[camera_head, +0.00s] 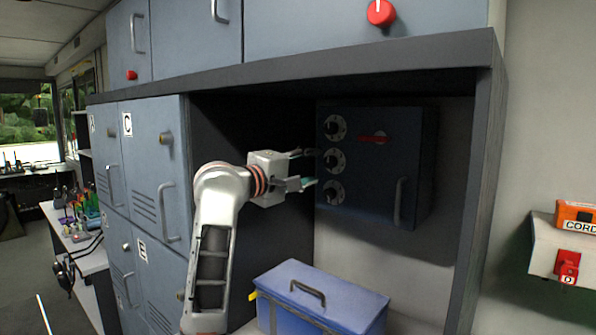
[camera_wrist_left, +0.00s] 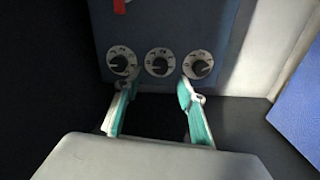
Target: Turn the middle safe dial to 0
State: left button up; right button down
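A dark blue safe (camera_head: 385,190) hangs in the shelf recess, with three round dials in a column along its left side. The middle dial (camera_head: 334,161) has a pale ring and a dark knob. In the left wrist view the dials form a row, with the middle dial (camera_wrist_left: 159,62) at the centre. I cannot read its setting. My left gripper (camera_head: 317,167) is open and empty in front of the safe. In the wrist view its green-padded fingertips (camera_wrist_left: 156,90) lie on either side of the middle dial's line, apart from the knob. My right gripper is not in view.
The top dial (camera_head: 335,127) and bottom dial (camera_head: 333,192) sit close above and below. The safe has a red handle (camera_head: 375,138) and a grey pull bar (camera_head: 401,202). A blue box (camera_head: 345,300) stands below. Lockers (camera_head: 150,190) are left of the recess.

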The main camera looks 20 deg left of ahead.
pick_arm(q)
jog(key=shift+v, duration=2.3)
